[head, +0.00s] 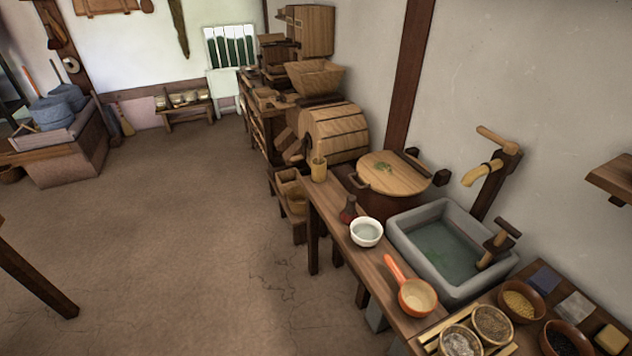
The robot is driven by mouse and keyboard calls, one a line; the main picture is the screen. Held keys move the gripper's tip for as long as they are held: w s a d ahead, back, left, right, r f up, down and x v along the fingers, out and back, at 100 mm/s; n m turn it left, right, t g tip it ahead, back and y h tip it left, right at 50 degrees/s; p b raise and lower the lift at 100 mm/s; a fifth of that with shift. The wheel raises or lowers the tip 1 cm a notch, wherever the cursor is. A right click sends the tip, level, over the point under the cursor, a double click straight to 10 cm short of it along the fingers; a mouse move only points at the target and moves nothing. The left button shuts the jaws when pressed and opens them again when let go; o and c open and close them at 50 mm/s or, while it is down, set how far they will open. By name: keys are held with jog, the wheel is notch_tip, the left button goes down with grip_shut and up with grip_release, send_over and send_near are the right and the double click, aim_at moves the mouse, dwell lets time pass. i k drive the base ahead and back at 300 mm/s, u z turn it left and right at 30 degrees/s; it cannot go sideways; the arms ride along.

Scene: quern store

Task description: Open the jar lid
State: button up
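A large dark brown jar (385,206) stands against the right wall, behind the wooden counter and beside the grey stone basin. Its round, light wooden lid (405,178) lies flat on top and covers the opening. The lid has a small green mark near its middle. A loop-like handle shows at the jar's left side, and a dark block sits at its right by the wall. The counter and basin hide the jar's lower part. My gripper is not in view.
The floor (190,220) at left is open.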

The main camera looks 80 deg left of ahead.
aim_at(396, 172)
jog(key=u, duration=2.35)
jog(key=k, duration=0.55)
jog(key=u, duration=0.45)
jog(key=i, duration=1.75)
jog(key=u, duration=0.5)
jog(key=i, duration=0.95)
